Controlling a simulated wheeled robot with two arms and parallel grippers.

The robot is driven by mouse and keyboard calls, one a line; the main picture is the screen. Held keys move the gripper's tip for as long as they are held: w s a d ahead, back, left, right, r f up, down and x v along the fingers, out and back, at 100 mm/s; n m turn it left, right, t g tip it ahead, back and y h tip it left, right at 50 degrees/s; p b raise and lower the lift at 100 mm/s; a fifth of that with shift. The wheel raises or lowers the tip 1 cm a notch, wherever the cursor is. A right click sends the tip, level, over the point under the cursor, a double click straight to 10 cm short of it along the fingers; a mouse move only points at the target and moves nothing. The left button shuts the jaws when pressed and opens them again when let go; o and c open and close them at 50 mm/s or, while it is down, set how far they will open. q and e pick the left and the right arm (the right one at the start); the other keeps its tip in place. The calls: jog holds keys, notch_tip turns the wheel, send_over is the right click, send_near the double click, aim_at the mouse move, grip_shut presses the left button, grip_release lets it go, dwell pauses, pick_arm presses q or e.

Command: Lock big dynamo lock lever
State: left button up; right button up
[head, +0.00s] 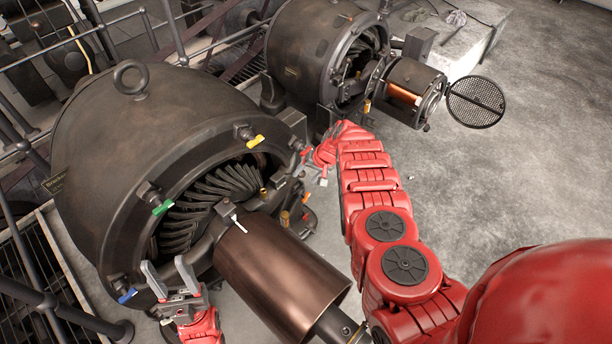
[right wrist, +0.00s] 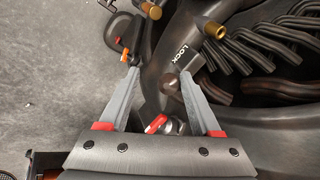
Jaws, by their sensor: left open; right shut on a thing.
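The big dynamo (head: 100,160) fills the left of the head view, with a copper-brown cylinder (head: 275,270) at its front. My right gripper (right wrist: 160,66) is at the right side of its front ring. Its fingers stand wide around a dark part with a round knob (right wrist: 170,83), next to the word LOCK (right wrist: 180,52). The exact contact is unclear. A red lever (right wrist: 155,123) lies between the fingers, nearer the palm. An orange-tipped lever (right wrist: 123,42) is by the left fingertip. My left gripper (head: 171,278) is open and empty, near the ring's lower front.
Yellow (head: 255,141), green (head: 162,208) and blue (head: 127,296) levers sit around the ring. A white lever (head: 238,222) is above the cylinder. A second dynamo (head: 310,50) stands behind, with a round mesh cover (head: 476,101) beside it. The floor (head: 530,180) at right is clear. Railings run at left.

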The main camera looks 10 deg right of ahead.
jog(key=p+v, duration=0.6)
jog(key=v, duration=1.1)
jog(key=shift+r+p, duration=0.2)
jog(key=shift+p, duration=0.2)
jog(key=shift+d, duration=0.1)
